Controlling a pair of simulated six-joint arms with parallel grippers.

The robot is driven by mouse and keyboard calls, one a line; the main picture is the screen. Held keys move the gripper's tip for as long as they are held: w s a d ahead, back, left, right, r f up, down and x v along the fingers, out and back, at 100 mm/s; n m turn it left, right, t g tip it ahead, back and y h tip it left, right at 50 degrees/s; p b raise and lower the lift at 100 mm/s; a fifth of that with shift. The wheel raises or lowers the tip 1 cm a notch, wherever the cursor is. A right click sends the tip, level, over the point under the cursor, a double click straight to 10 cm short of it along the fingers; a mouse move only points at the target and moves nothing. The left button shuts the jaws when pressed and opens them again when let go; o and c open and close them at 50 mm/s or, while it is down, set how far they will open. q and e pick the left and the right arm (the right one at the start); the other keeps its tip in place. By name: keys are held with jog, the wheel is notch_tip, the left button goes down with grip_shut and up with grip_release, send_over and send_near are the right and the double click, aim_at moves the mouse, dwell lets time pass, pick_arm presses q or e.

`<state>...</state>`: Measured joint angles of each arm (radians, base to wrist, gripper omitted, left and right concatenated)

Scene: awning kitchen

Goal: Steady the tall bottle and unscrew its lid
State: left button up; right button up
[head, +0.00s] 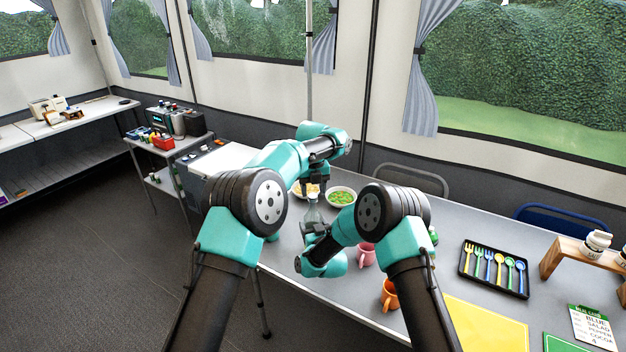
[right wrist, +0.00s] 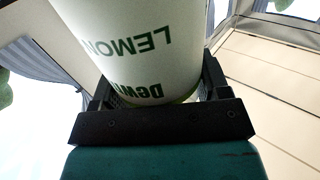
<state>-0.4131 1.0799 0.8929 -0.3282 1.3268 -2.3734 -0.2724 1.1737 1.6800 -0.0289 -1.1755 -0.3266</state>
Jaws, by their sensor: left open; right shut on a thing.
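The tall bottle (head: 313,214) stands on the grey table, its upper part showing between my two arms. In the right wrist view its pale label (right wrist: 135,45), with green lettering reading "LEMON", fills the space between the fingers. My right gripper (head: 314,233) is shut around the bottle's body from the side. My left gripper (head: 313,190) points down from above, open, close over the bottle's top. The lid is hard to make out at this size, and I cannot tell whether the left fingers touch it.
Two bowls stand just behind the bottle, one with green food (head: 341,197) and one with yellowish food (head: 305,188). A pink mug (head: 366,255) and an orange mug (head: 390,295) are to the right. Farther right are a black cutlery tray (head: 467,269) and a yellow mat (head: 485,328).

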pick_arm(q)
jog(key=shift+f, duration=1.05)
